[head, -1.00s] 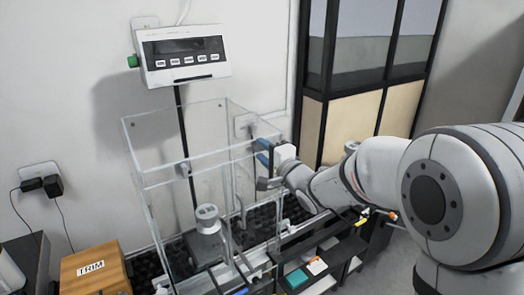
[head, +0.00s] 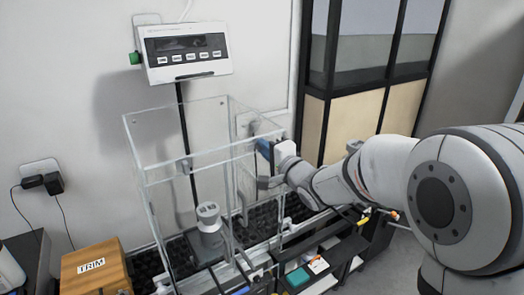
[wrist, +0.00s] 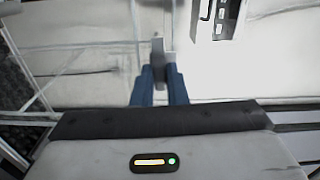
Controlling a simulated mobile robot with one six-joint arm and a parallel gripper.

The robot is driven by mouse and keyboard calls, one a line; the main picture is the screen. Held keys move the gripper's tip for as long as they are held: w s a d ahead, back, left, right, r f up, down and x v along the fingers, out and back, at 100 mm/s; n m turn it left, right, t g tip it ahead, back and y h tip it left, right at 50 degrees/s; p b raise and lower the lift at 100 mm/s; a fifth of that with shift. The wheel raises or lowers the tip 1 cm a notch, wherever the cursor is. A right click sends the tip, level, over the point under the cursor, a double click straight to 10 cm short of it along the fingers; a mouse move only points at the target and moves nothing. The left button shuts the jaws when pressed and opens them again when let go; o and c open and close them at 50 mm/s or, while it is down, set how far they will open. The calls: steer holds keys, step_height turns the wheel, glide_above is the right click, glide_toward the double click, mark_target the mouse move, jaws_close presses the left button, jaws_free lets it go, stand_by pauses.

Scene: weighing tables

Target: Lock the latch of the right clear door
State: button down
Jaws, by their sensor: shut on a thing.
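The clear enclosure (head: 150,205) stands on a black studded base. Its right clear door (head: 242,185) is the panel on the side by my gripper; the frames do not show clearly whether it is fully closed. My gripper (head: 257,146), with blue fingers, is at the upper right edge of the enclosure. In the wrist view, the fingers of my gripper (wrist: 160,78) are shut on a grey upright piece (wrist: 159,58), which looks like the latch. Whether the latch is turned to locked cannot be told.
A grey weight-like object (head: 208,228) stands inside the enclosure. A display unit (head: 185,52) hangs on the wall above. A wooden box marked TRIM (head: 95,268) is at the lower left. A dark rack with small items (head: 325,255) lies below my arm.

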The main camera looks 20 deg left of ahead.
steer(key=shift+d+f+n+b, duration=0.1)
steer(key=shift+f+n+b, duration=0.05)
steer(key=shift+n+b, duration=3.5)
steer(key=shift+d+f+n+b, duration=0.1)
steer(key=shift+n+b, duration=2.3)
steer(key=shift+n, duration=2.45)
steer(key=c, duration=1.7)
jaws_free()
steer(key=shift+d+r, duration=0.1)
steer(key=shift+r, duration=0.05)
steer(key=shift+o, duration=1.3)
